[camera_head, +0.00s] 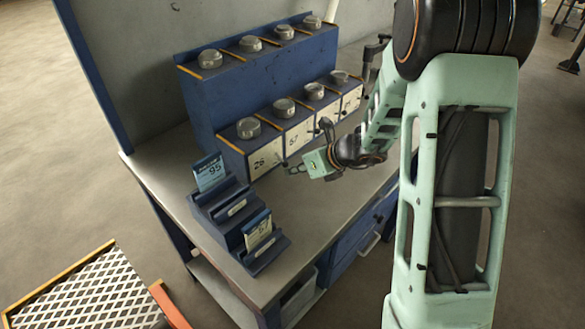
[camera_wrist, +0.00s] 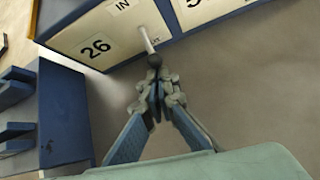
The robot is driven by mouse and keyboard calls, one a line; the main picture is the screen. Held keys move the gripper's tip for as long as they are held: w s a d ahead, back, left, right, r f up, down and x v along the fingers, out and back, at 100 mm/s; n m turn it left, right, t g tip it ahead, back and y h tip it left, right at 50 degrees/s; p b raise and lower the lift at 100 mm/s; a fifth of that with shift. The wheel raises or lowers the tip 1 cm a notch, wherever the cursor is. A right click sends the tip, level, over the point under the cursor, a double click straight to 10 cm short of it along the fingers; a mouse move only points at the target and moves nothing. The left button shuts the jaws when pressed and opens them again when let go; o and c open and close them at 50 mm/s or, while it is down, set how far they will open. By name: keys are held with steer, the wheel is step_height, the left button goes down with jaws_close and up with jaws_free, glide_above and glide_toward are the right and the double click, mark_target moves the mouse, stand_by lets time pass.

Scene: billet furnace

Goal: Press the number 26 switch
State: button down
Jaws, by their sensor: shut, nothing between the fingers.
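The number 26 panel (camera_head: 265,158) is a cream plate on the front of the lower left blue box. In the head view my gripper (camera_head: 292,170) is just in front of the panel's right side.
The panel with 67 (camera_head: 298,137) adjoins on the right, with more boxes beyond. A blue card holder (camera_head: 226,212) with cards 95 and another stands at the front left. The grey bench top (camera_head: 300,205) is clear in front.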

steer(key=shift+s+r+g+h+p, duration=0.1)
steer(key=shift+r+g+h+p, duration=0.25)
steer(key=shift+p, duration=0.65)
